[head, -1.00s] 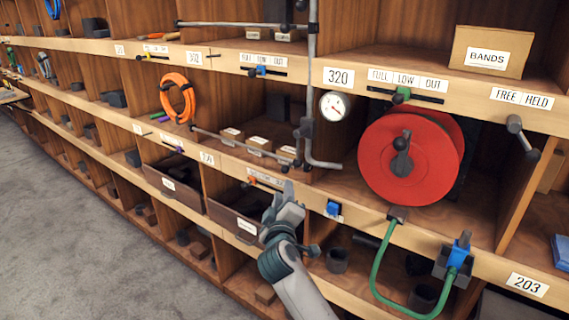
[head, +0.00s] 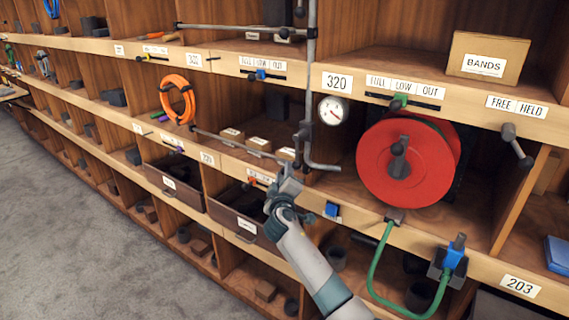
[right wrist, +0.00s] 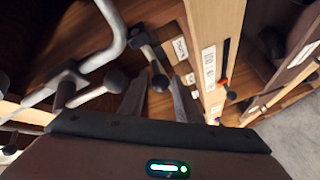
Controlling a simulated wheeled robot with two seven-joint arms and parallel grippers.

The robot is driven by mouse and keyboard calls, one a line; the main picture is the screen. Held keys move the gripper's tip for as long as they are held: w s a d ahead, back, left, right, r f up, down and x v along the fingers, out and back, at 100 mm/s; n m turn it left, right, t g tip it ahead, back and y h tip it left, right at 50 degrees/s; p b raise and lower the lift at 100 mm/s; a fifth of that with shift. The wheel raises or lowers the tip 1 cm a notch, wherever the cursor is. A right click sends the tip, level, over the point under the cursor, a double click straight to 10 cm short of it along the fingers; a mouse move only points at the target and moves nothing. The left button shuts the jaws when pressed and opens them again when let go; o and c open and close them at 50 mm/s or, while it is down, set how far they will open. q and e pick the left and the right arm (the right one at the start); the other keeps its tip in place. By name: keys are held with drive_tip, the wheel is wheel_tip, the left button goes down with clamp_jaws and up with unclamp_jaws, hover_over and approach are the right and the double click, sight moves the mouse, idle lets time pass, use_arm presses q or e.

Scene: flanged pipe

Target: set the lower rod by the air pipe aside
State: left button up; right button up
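The lower rod (head: 232,143) is a thin grey bar across the front of the middle bay, with its right end near the air pipe. The air pipe (head: 310,80) is a grey upright tube that bends to the right at its foot. My right gripper (head: 290,180) is just below the rod's right end, partly hiding it. In the right wrist view its two fingers (right wrist: 157,92) stand apart, with a dark round knob (right wrist: 160,82) on a short bar showing between them. I cannot tell whether they touch it. My left gripper is not in view.
An upper rod (head: 235,25) crosses the bay above. Small boxes (head: 258,145) sit behind the lower rod. A gauge (head: 333,110) and a red reel (head: 385,165) stand right of the pipe. A dark drawer (head: 235,220) is below. The grey floor (head: 70,210) at left is clear.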

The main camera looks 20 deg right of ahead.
drive_tip(key=shift+p+x, duration=0.3)
drive_tip(key=shift+x, duration=2.25)
drive_tip(key=shift+c, duration=0.4)
clamp_jaws()
